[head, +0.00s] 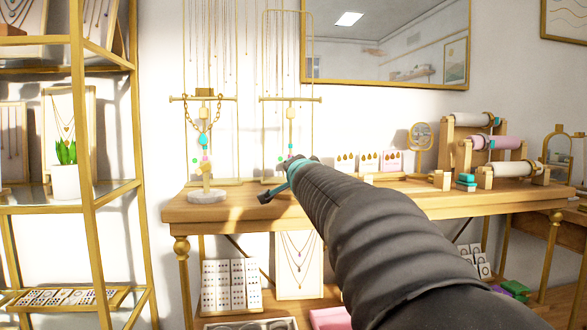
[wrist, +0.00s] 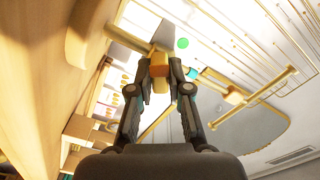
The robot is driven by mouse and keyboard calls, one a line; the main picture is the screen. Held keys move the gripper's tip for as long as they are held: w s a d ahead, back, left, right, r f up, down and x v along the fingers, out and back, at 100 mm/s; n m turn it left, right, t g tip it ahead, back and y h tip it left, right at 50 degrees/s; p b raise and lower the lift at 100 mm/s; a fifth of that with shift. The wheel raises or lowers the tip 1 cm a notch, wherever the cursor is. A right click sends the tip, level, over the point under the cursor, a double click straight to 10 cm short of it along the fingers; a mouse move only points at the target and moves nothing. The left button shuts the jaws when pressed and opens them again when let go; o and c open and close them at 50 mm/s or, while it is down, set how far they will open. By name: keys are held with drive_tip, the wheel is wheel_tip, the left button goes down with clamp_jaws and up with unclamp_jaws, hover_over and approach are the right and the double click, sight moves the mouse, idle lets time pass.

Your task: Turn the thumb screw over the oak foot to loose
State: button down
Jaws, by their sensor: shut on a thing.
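The right necklace stand (head: 291,113) has a gold crossbar and small coloured beads on its post. My arm hides much of its lower part in the head view. In the wrist view its oak foot (wrist: 80,38) is a rounded wooden shape at the upper left, and the post runs rightward from it. My gripper (wrist: 158,80) is shut on a small golden block, seemingly the thumb screw (wrist: 158,65), on the post above the foot. The screw's turn position cannot be read. In the head view my gripper (head: 268,194) is at this stand's lower part.
A left stand (head: 204,98) with a chain has a pale stone foot (head: 208,196) close by on the wooden table (head: 240,211). Earring cards (head: 370,162), a round mirror (head: 420,136) and bracelet rolls (head: 495,143) stand to the right. A gold shelf (head: 90,165) is at far left.

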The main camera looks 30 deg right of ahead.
drive_tip(key=n, duration=2.1)
drive_tip(key=shift+n, duration=0.3)
drive_tip(key=n, duration=0.3)
drive_tip(key=shift+n, duration=2.3)
